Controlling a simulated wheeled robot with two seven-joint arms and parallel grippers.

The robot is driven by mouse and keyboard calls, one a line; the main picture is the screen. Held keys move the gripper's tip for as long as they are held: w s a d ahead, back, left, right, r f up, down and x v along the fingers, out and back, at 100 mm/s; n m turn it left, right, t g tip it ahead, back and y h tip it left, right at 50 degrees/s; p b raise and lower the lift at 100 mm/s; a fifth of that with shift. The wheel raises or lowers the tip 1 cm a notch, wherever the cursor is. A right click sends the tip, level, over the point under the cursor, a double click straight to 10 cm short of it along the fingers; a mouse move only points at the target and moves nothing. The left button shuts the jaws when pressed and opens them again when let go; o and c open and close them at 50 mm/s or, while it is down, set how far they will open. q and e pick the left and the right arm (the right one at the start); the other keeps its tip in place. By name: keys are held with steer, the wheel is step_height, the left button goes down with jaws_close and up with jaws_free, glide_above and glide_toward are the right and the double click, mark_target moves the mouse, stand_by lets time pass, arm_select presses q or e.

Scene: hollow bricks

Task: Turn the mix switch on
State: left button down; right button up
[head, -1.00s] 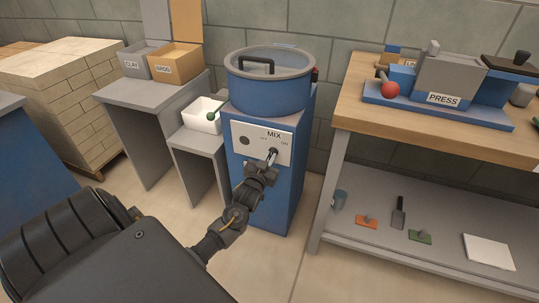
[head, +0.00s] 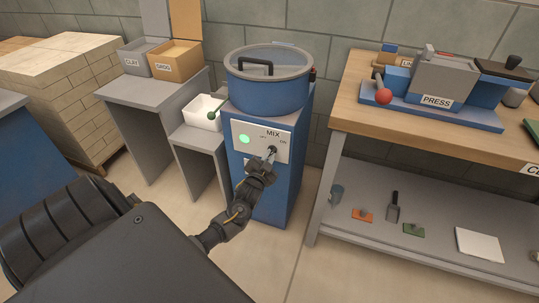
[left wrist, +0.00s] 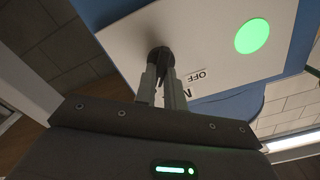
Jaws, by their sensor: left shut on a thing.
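The mixer (head: 268,95) is a blue cabinet with a round lidded drum on top. Its white MIX panel (head: 260,140) faces me, with OFF and ON marks. A round lamp (head: 244,140) on the panel glows green; it also shows in the left wrist view (left wrist: 252,36). My left gripper (head: 268,160) is at the panel, shut on the switch lever. In the left wrist view the dark switch (left wrist: 160,58) sits between the fingers (left wrist: 163,88), which hide part of it. The lever's exact tilt is hard to tell. My right gripper is not in view.
A workbench (head: 345,118) with the press (head: 435,90) stands to the right, with small tools on its lower shelf. A low stand with a white bin (head: 203,121), a table with clay and grog boxes, and stacked bricks (head: 62,90) are left. Floor in front is clear.

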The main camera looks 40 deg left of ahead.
arm_select(q)
steer(key=c, duration=1.5)
jaws_free()
steer(key=shift+w+d, duration=0.1)
